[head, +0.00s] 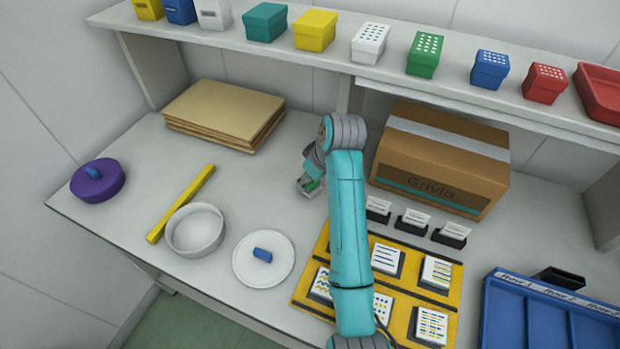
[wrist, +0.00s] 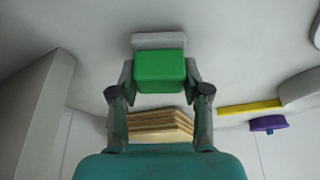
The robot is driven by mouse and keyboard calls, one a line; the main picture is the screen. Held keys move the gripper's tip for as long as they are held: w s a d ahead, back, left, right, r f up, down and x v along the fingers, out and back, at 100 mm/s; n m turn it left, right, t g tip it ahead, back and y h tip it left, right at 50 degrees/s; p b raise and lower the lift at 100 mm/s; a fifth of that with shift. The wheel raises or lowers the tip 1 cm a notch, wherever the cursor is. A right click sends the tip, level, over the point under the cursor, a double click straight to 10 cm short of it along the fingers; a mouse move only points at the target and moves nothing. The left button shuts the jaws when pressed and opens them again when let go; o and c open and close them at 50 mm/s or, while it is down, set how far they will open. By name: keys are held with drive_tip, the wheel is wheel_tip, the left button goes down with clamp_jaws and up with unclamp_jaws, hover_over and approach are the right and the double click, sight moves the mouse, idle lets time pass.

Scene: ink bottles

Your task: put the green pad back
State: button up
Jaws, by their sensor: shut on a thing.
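The green pad (wrist: 160,72) is a small block between the two fingers of my gripper (wrist: 160,85) in the wrist view. A pale grey slab (wrist: 160,40) shows just beyond it; I cannot tell whether it is part of the pad. In the head view my gripper (head: 311,187) is left of the cardboard box, over the back middle of the table, with only a sliver of green showing. My arm hides part of the gripper. I cannot tell how high the pad is above the table.
A yellow board (head: 398,326) with printed blocks lies under my arm. A cardboard box (head: 440,160) stands behind it, a blue tray (head: 503,318) at right. A white dish (head: 195,232), white lid (head: 280,268), yellow bar (head: 180,205) and folder stack (head: 222,112) are left. Lidded boxes line the shelf (head: 385,72).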

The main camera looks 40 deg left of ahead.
drive_tip(key=shift+f, duration=0.25)
drive_tip(key=o, duration=1)
